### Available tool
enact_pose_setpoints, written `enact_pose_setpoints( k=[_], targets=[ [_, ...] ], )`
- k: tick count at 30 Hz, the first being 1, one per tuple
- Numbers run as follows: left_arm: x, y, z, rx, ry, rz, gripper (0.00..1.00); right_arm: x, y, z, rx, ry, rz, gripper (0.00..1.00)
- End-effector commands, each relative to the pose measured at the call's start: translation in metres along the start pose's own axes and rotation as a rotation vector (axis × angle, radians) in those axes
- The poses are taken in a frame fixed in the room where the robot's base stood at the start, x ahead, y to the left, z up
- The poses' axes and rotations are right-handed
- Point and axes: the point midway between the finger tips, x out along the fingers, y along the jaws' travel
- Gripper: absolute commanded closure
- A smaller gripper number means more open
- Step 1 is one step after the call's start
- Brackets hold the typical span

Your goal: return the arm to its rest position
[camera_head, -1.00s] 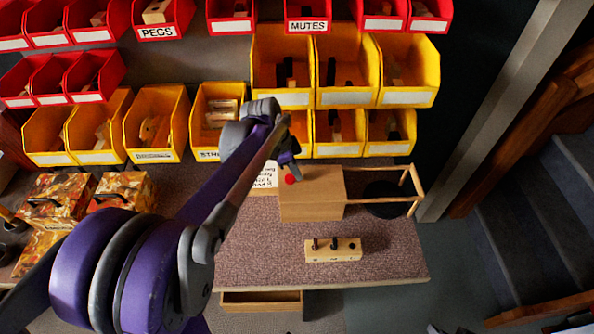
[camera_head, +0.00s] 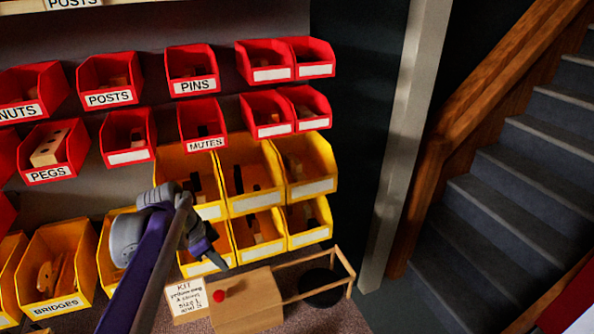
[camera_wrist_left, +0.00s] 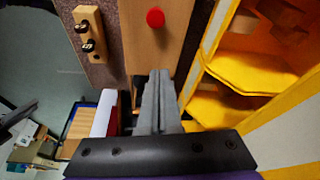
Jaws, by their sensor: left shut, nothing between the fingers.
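My left arm (camera_head: 150,270) rises from the bottom of the head view, purple and grey. My left gripper (camera_head: 222,264) points down in front of the lower yellow bins, above the wooden box with the red knob (camera_head: 219,296). In the left wrist view its grey fingers (camera_wrist_left: 160,90) are together with nothing between them. The wooden box (camera_wrist_left: 140,45) and red knob (camera_wrist_left: 155,18) show just beyond the fingertips. I cannot tell the exact gap between fingers and box. My right gripper is not in view.
Yellow bins (camera_head: 262,203) stand close behind the gripper, with red bins (camera_head: 205,121) above. A kit card (camera_head: 187,298) stands beside the box. A wooden frame (camera_head: 345,262) extends to its right. A grey post (camera_head: 400,140) and stairs (camera_head: 480,200) lie farther right.

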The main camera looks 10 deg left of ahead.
Motion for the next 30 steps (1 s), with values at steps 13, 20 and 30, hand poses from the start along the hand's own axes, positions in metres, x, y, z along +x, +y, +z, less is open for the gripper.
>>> enact_pose_setpoints(
  k=[13, 20, 30],
  targets=[
    [0.032, 0.134, 0.029, -0.422, -0.002, -0.194, 1.0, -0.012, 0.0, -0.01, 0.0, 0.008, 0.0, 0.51],
    [0.059, 0.186, 0.063, -0.645, 0.09, -0.288, 1.0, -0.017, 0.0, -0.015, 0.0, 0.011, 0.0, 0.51],
    [0.067, 0.198, 0.072, -0.708, 0.125, -0.307, 1.0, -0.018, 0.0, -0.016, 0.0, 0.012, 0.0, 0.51]
  ],
)
